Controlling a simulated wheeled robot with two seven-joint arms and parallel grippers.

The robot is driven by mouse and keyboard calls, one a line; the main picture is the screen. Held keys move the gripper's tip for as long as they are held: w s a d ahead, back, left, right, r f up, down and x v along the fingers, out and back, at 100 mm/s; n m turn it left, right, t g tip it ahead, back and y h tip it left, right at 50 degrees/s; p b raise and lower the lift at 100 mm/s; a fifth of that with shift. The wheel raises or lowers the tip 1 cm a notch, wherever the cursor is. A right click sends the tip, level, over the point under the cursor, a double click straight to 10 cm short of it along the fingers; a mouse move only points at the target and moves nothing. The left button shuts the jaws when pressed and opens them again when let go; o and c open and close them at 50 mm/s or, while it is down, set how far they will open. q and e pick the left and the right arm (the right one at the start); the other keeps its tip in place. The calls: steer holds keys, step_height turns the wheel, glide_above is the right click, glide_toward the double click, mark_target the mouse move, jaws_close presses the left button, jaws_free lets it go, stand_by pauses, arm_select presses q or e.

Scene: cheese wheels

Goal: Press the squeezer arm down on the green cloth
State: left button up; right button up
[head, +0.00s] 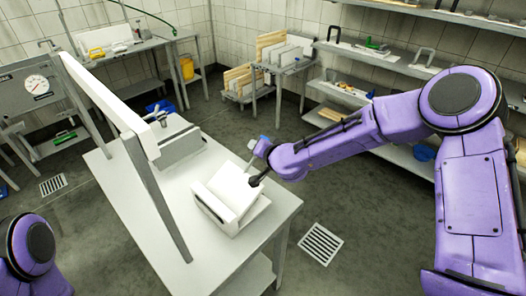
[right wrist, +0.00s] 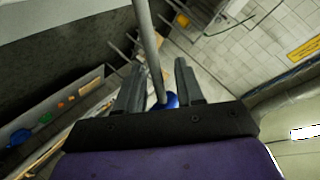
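A white box-shaped device with a tilted white plate (head: 233,190) stands on the near part of the white table; I cannot tell for sure that it is the squeezer. My right gripper (head: 256,180) is at its right upper edge. In the right wrist view, the fingers of my right gripper (right wrist: 160,90) stand apart. A grey rod (right wrist: 149,45) runs down between them, with visible room beside it; I cannot tell whether it touches a finger. A blue thing (right wrist: 172,100) shows behind the gap. I make out no green cloth on the device. My left gripper is out of view.
A long white beam (head: 105,100) on grey posts slants over the white table (head: 160,235). A dial gauge (head: 37,85) is at the left. Metal shelves (head: 350,95) line the right wall.

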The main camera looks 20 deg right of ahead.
steer(key=a+v, duration=0.1)
steer(key=v, duration=0.8)
steer(key=shift+d+b, duration=0.35)
steer(key=shift+d, duration=0.15)
